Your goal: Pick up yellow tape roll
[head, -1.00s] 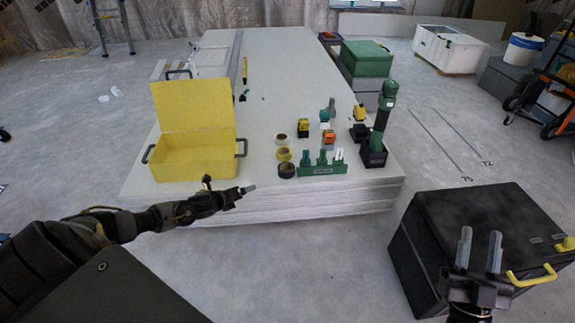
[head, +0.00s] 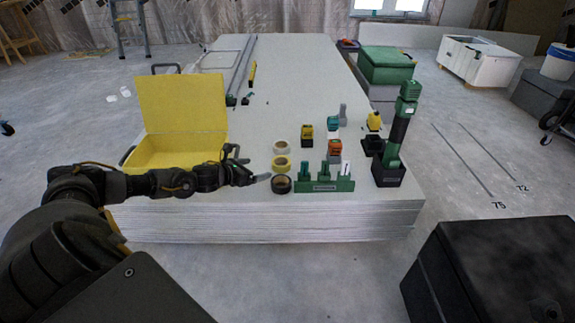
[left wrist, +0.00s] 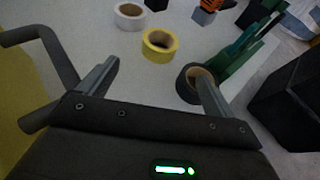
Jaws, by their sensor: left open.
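The yellow tape roll (head: 281,168) lies flat near the front edge of the stacked panels (head: 230,215), between a white tape roll (head: 282,151) and a black one (head: 281,190). My left gripper (head: 256,174) is just left of the rolls, low over the panel. In the left wrist view the yellow roll (left wrist: 158,56) is ahead of my spread, empty fingers and apart from them. The black roll (left wrist: 184,90) is close by the right finger, which partly covers it; I cannot tell whether they touch. My right gripper is out of view.
An open yellow case (head: 180,115) stands on the panel behind my left arm, its handle near my gripper. A green rack (head: 325,185) with tools stands right of the rolls. Behind it are small tools and a tall green-black tool (head: 398,135). The panel's middle is clear.

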